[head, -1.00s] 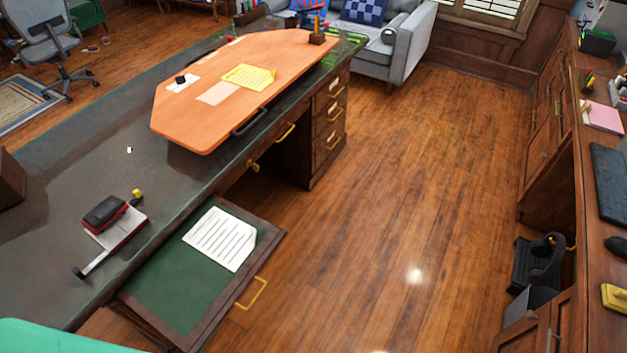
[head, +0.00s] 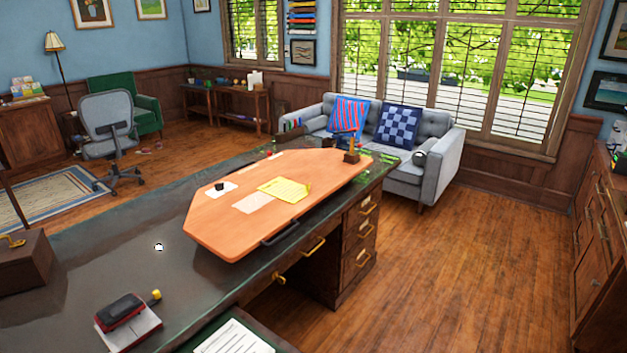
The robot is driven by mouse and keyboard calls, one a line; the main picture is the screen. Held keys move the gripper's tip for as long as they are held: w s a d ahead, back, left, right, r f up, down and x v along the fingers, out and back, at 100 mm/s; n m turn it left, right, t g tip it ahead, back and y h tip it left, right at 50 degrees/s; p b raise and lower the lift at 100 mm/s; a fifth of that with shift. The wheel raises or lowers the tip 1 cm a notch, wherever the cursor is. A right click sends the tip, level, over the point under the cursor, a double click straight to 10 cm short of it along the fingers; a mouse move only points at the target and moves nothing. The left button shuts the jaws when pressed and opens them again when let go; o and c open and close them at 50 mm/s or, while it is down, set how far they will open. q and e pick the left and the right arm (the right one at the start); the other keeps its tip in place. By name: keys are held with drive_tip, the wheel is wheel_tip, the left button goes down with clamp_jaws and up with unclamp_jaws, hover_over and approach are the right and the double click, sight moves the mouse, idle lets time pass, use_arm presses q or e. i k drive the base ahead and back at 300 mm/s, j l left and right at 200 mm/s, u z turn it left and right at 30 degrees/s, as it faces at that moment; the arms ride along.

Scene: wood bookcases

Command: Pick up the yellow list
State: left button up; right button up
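The yellow list (head: 284,189) is a yellow sheet with writing. It lies flat on the orange wooden board (head: 222,238), which rests on the far part of the dark desk (head: 90,262). A pale blank sheet (head: 252,203) lies beside it to the left. A white written sheet (head: 235,338) lies in the open desk drawer at the bottom edge of the head view. Neither of my grippers shows in this view.
A red and black stapler-like object (head: 122,312) and a brown box (head: 22,263) stand on the desk. A dark stand (head: 352,156) is at the board's far end. The wooden floor (head: 440,270) right of the desk is clear. A grey sofa (head: 440,165) stands beyond.

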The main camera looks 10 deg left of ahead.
sight(290, 191)
drive_tip(key=u, duration=2.85)
drive_tip(key=l+u, duration=0.3)
drive_tip(key=k+l+u, duration=0.3)
drive_tip(key=l, duration=0.2)
drive_tip(key=l+u, duration=0.35)
drive_tip(key=k+l+u, duration=0.45)
drive_tip(key=l+u, duration=0.15)
drive_tip(key=k+l+u, duration=0.3)
drive_tip(key=k, duration=0.2)
drive_tip(key=k+l+u, duration=0.25)
drive_tip(key=k, duration=0.3)
drive_tip(key=k+u, duration=0.3)
drive_tip(key=k, duration=0.25)
